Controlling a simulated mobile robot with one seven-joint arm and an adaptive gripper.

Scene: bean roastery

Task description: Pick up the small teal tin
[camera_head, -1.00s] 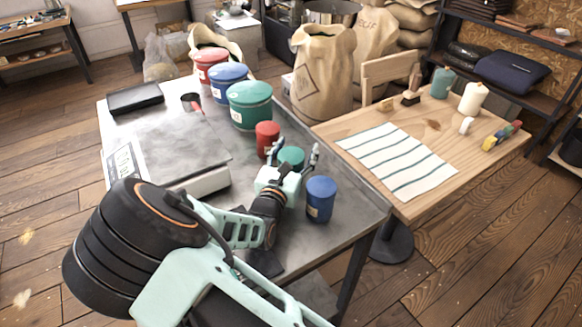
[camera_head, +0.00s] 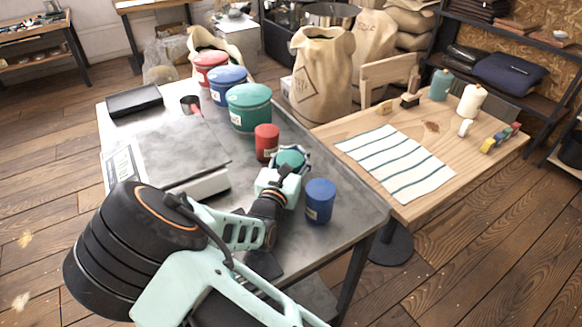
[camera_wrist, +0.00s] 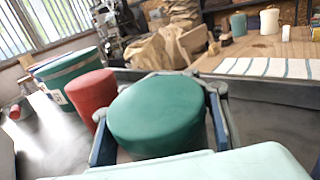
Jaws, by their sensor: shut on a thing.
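The small teal tin (camera_head: 290,159) stands on the metal table between the small red tin (camera_head: 267,141) and the small blue tin (camera_head: 320,200). My gripper (camera_head: 291,158) is shut on the teal tin, with a finger on each side of it. In the wrist view the teal tin (camera_wrist: 157,115) fills the middle, its round lid toward me, between the fingers of my gripper (camera_wrist: 158,120). Its lower part is hidden by my gripper. The red tin (camera_wrist: 90,97) is close on the left in the wrist view.
Large green (camera_head: 249,107), blue (camera_head: 228,84) and red (camera_head: 210,68) canisters stand behind on the metal table (camera_head: 345,217). A flat grey-topped box (camera_head: 178,150) is to the left. A wooden table (camera_head: 440,135) with a striped cloth (camera_head: 396,163) adjoins on the right.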

